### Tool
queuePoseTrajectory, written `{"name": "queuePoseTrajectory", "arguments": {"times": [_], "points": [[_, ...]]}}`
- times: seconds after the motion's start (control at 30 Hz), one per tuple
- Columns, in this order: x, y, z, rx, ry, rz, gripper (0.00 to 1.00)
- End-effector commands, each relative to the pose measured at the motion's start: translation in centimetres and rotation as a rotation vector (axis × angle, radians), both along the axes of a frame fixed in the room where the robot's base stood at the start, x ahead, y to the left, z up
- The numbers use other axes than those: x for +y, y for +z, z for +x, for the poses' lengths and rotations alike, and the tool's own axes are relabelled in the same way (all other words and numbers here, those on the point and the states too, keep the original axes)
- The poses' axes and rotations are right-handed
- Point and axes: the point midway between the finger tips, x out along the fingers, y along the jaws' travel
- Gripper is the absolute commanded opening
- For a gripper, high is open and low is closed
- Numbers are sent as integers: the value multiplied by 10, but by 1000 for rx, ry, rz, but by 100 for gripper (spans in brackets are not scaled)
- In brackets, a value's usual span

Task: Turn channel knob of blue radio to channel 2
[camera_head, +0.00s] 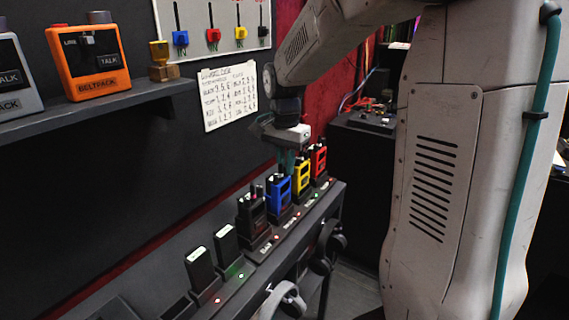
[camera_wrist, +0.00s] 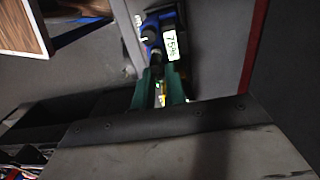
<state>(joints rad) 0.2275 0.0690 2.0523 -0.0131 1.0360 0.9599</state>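The blue radio (camera_head: 279,193) stands upright in its dock on the rack in the head view, between a black and a yellow radio. In the wrist view the blue radio (camera_wrist: 153,35) shows at the top, with a white display reading about 75%. A dark knob or antenna base (camera_wrist: 157,60) stands on its top. My gripper (camera_head: 287,168) is right above the blue radio, pointing down. In the wrist view its teal fingers (camera_wrist: 160,76) stand apart, with their tips at the dark part. I cannot tell whether they touch it.
A yellow radio (camera_head: 301,178) and a red radio (camera_head: 318,160) stand close on the right. A handwritten sheet (camera_head: 229,96) hangs on the wall. Headsets (camera_head: 284,301) hang on the rack's front.

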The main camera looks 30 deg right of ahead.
Motion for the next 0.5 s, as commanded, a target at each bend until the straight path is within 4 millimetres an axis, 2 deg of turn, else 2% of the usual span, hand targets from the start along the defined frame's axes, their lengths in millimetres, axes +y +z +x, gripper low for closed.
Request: {"name": "queuePoseTrajectory", "arguments": {"times": [0.17, 0.5], "points": [[0, 0, 0, 0, 52, 0, 0], [0, 0, 0, 0, 412, 0, 0]]}}
